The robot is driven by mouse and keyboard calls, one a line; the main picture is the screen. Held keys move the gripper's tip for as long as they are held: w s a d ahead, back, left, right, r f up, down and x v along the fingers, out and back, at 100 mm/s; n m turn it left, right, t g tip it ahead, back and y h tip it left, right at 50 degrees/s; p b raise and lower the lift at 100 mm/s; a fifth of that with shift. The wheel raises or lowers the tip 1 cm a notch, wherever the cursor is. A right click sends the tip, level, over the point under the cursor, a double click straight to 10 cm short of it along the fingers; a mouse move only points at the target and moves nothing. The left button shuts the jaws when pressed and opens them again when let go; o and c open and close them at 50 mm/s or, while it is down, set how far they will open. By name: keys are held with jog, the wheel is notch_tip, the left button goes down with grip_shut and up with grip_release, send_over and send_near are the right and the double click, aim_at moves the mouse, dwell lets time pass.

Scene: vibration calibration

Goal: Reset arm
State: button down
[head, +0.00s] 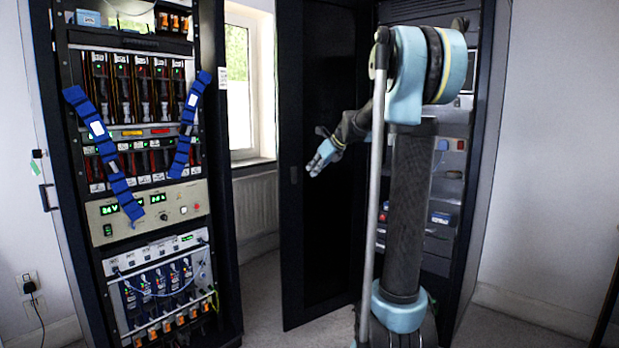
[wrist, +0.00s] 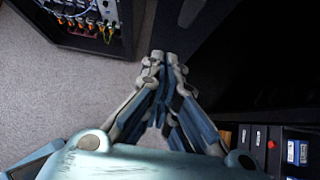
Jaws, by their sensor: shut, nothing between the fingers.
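My arm (head: 408,190) stands upright in the middle right of the head view, in front of an open rack. My gripper (head: 320,160) sticks out to the left from behind a grey pole, in front of a dark cabinet door. In the wrist view my gripper (wrist: 165,56) points away over the grey floor with its fingertips together. Nothing shows between the fingers. The lower arm is partly hidden behind the pole and the upper joint.
An equipment rack (head: 150,230) with blue straps (head: 105,150) stands at the left. The dark door (head: 318,240) stands open beside my arm. The right rack (head: 450,200) is close behind my arm. A window (head: 240,85) and radiator (head: 256,205) lie between. Floor (wrist: 70,95) is clear left of my gripper.

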jog(key=s+a+v, duration=0.1)
jog(key=v, duration=0.4)
jog(key=s+d+f+n+g+h, duration=0.1)
jog(key=s+f+n, duration=0.3)
jog(key=s, duration=0.3)
jog(key=s+d+f+n+h, duration=0.1)
jog(key=s+d+f+n, duration=0.1)
jog(key=s+f+n, duration=0.45)
jog(key=s+d+f+n+g+h, duration=0.1)
jog(key=s+f+n, duration=0.15)
jog(key=s, duration=0.65)
jog(key=s+d+f+n+g+h, duration=0.1)
jog(key=s+d+f+n, duration=0.2)
jog(key=s+f+n, duration=0.4)
jog(key=s+d+f+n+g+h, duration=0.1)
jog(key=s+d+f+n, duration=0.3)
jog(key=s+f, duration=0.5)
jog(key=s+n+h, duration=0.1)
jog(key=s+n, duration=0.1)
jog(key=s, duration=0.1)
jog(key=shift+s+d+f+n+h, duration=0.2)
jog(key=shift+f+n+h, duration=0.1)
jog(key=shift+n, duration=0.1)
